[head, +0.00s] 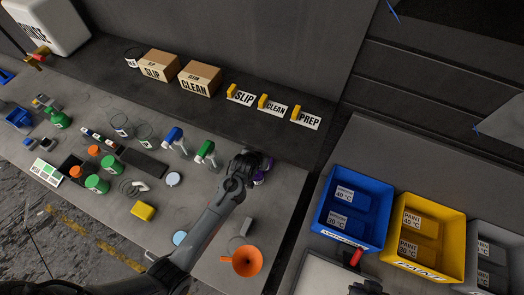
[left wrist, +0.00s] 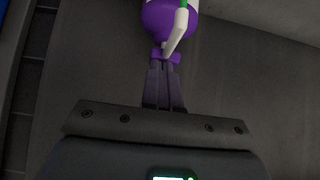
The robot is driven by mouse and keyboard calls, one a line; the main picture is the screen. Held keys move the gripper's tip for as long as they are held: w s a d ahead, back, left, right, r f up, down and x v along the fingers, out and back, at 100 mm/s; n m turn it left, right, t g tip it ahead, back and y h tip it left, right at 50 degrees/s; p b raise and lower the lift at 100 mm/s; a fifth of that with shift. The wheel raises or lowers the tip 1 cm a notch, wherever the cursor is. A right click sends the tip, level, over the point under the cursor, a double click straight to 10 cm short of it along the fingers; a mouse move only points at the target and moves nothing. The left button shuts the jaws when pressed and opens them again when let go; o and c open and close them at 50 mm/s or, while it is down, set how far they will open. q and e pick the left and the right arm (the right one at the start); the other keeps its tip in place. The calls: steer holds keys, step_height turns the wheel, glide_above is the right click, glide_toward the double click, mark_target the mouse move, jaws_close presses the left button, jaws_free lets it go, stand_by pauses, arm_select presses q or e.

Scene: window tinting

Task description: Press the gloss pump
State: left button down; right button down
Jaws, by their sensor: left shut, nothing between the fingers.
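A purple and white pump bottle (left wrist: 160,18) with a green strip is at the top of the left wrist view, cut off by the edge. Its white spout (left wrist: 176,36) points down toward the fingers, by a small purple part (left wrist: 173,57). My left gripper (left wrist: 164,66) is shut and empty, its fingertips at that purple part; whether they touch it I cannot tell. In the head view my left gripper (head: 252,160) is over the table's right side, and only a bit of purple (head: 261,179) shows beside it. No label reading gloss is legible. My right gripper is not in view.
Blue-topped (head: 173,137) and green-topped (head: 205,152) spray bottles stand left of my gripper. An orange funnel (head: 246,261) and yellow block (head: 143,210) are nearer. Boxes (head: 200,78) and labelled cards stand behind. Blue (head: 335,235) and yellow (head: 455,232) bins are at right.

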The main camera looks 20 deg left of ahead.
arm_select(q)
steer(key=shift+s+f, duration=0.1)
steer(key=shift+f, duration=0.3)
steer(key=shift+a, duration=0.1)
step_height(320, 180, up, 5)
steer(key=p, duration=0.5)
steer(key=shift+f, duration=0.15)
steer(key=shift+s, duration=0.2)
steer(key=b+v, duration=0.1)
steer(key=v, duration=0.8)
steer(key=shift+r+b, duration=0.2)
steer(key=shift+b, duration=0.1)
steer(key=shift+s, duration=0.1)
